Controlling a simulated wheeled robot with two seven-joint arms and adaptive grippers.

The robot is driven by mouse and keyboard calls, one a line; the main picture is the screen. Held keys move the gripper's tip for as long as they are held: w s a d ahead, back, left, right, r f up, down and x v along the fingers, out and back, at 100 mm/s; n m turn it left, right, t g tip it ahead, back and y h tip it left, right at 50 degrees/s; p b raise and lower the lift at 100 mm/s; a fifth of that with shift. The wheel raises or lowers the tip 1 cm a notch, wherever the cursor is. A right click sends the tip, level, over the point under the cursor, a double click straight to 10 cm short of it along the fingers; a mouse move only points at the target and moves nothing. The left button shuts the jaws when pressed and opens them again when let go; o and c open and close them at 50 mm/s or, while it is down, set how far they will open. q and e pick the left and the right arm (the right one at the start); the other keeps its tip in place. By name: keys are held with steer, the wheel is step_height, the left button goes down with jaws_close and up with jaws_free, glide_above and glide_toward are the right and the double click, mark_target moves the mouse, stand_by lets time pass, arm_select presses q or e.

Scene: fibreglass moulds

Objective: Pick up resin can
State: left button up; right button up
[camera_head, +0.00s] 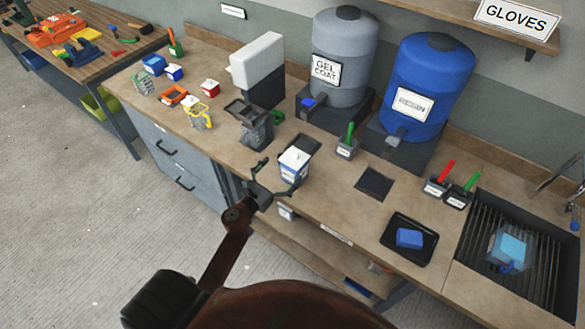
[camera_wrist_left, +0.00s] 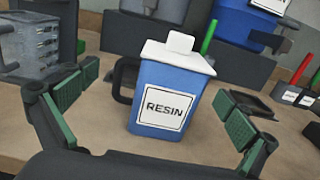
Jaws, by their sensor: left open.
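The resin can (camera_head: 293,166) is blue with a white lid and a white label. It stands upright near the front edge of the workbench. In the left wrist view the can (camera_wrist_left: 165,100) stands in the middle with its RESIN label facing me. A dark handle shows on its left side. My left gripper (camera_head: 280,182) is open, with its green-padded fingers on either side of the can. In the left wrist view the fingers of the left gripper (camera_wrist_left: 158,112) are spread wide, with gaps to the can on both sides. My right gripper is not in view.
A blue resin drum (camera_head: 428,85) and a grey gel coat drum (camera_head: 343,55) stand behind. A grey dispenser (camera_head: 255,128) is left of the can. A black tray (camera_head: 428,253) with a blue block and a sink (camera_head: 478,268) are to the right.

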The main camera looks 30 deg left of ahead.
mark_target(291, 160)
arm_select(q)
steer(key=w, duration=0.5)
steer(key=shift+w+d+f+p, duration=0.1)
steer(key=shift+w+f+p, duration=0.05)
steer(key=shift+f+p, duration=0.2)
steer(key=c, duration=1.4)
steer(key=shift+r, duration=0.15)
steer(key=shift+c, duration=0.6)
steer(key=shift+r, duration=0.1)
